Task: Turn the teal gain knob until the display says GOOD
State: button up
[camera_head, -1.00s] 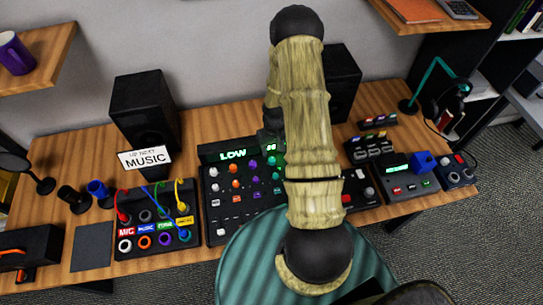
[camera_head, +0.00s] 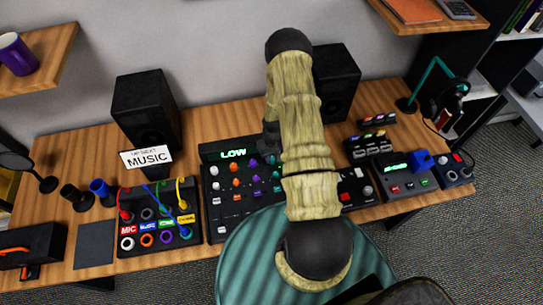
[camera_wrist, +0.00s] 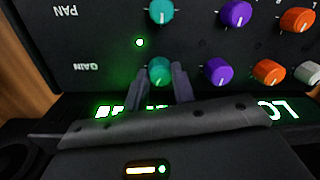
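The teal gain knob (camera_wrist: 160,70) is in the wrist view, beside the upside-down word GAIN. My gripper (camera_wrist: 160,73) has one finger on each side of it, close against its edges, and looks shut on it. A second teal knob (camera_wrist: 160,11), by the word PAN, stands free. The display (camera_head: 233,155) on the mixer reads LOW in green in the head view. Part of it also shows upside down in the wrist view (camera_wrist: 278,110), with lit green bars, partly covered by my gripper. In the head view my arm hides the gripper's fingertips and the gain knob.
Purple (camera_wrist: 236,14) and orange (camera_wrist: 268,71) knobs stand close beside the teal ones. A patch box (camera_head: 158,220) with coloured cables is left of the mixer (camera_head: 212,215). Two speakers and an UP NEXT MUSIC sign (camera_head: 146,158) stand behind. Small devices crowd the right side.

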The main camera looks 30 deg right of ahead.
aim_at(274, 158)
jog(key=shift+c, duration=1.2)
jog(key=shift+f+m+b, duration=0.15)
jog(key=shift+m+b, duration=0.7)
jog(key=shift+m, duration=0.15)
jog(key=m+b, duration=0.1)
jog(key=m, duration=0.1)
jog(key=shift+r+m, duration=0.2)
jog(key=shift+m, duration=0.2)
jog(key=o, duration=1)
notch_tip(274, 158, up, 17)
jog(key=b, duration=0.3)
jog(key=shift+s+d+r, duration=0.2)
jog(key=shift+d, duration=0.1)
